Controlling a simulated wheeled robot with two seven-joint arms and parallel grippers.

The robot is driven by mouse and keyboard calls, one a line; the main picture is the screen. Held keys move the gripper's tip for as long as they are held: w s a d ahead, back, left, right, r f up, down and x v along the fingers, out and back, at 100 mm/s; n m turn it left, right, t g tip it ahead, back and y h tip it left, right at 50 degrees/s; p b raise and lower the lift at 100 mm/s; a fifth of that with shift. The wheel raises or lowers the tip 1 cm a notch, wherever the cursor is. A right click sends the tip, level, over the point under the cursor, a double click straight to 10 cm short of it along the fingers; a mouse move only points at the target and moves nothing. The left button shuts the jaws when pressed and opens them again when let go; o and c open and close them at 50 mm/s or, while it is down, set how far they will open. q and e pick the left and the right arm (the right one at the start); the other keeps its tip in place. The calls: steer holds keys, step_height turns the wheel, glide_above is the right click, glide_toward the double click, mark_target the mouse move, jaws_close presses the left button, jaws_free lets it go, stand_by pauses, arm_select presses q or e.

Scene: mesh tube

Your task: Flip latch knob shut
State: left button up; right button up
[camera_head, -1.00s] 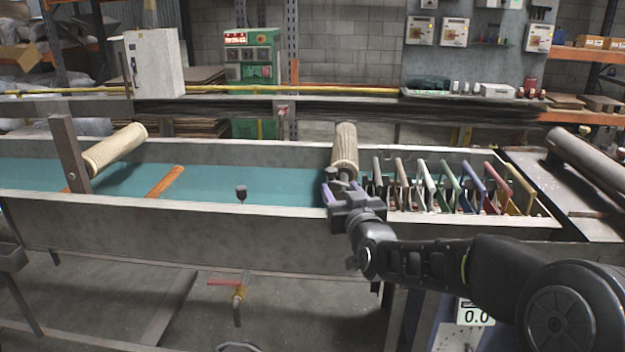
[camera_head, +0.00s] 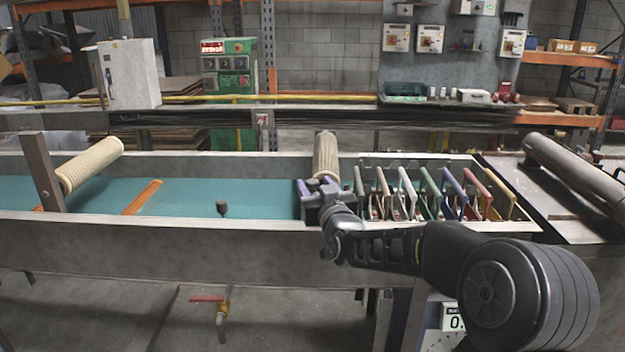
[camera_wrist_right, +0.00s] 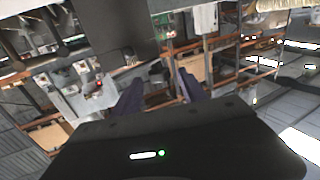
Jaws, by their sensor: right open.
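My left gripper is not in view.
The long metal trough (camera_head: 130,235) has a blue-green floor. Several coloured upright frames (camera_head: 430,192) stand at its right end. A second ribbed tube (camera_head: 92,163) leans beside a post at left. A red-handled valve (camera_head: 210,299) hangs below.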

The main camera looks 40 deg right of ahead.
steer(key=shift+x, duration=1.4)
jaws_close()
